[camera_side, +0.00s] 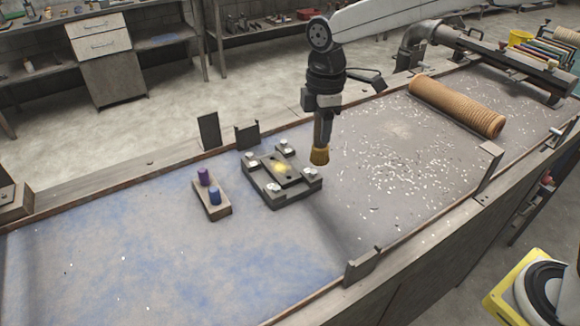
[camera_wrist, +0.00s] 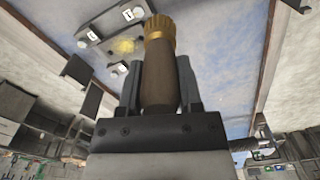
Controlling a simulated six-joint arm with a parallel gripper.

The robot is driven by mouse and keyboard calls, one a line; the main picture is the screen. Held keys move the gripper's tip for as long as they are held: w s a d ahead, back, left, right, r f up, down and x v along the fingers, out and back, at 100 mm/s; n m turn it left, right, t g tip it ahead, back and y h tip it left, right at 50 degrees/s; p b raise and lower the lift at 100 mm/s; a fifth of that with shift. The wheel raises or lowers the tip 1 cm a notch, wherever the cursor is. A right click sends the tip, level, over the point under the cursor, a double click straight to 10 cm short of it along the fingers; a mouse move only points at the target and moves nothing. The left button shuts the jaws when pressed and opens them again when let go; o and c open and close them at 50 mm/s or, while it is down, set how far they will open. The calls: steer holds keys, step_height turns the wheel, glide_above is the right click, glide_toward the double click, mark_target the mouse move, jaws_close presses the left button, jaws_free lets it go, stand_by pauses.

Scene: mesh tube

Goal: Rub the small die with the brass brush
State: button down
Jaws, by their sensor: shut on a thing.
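My gripper (camera_side: 321,122) points down over the bench and is shut on the handle of the brass brush (camera_side: 319,155). The brush has a brown handle and golden bristles, which hang downward in the side view. In the wrist view the brush (camera_wrist: 160,70) stands out between the two fingers of my gripper (camera_wrist: 158,85). The small die (camera_side: 286,170) is a dark plate with a yellow patch, set in a block with several bright clamps at its corners. The brush is to the right of the die and apart from it. The yellow patch of the die also shows in the wrist view (camera_wrist: 122,46).
A small wooden block (camera_side: 213,210) with a purple and a blue peg stands left of the die. A tan ribbed roll (camera_side: 457,106) lies at the bench's far right. Pale flecks are scattered right of the die. Low upright brackets (camera_side: 363,267) line the bench edges. The front left is clear.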

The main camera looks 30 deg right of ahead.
steer(key=w+a, duration=0.3)
steer(key=w, duration=0.3)
steer(key=shift+w+a, duration=0.3)
steer(key=shift+a, duration=0.1)
step_height(320, 180, down, 8)
steer(key=shift+w+r, duration=0.1)
steer(key=shift+w, duration=3.3)
steer(key=shift+s, duration=3.3)
step_height(320, 180, up, 8)
steer(key=shift+s, duration=0.15)
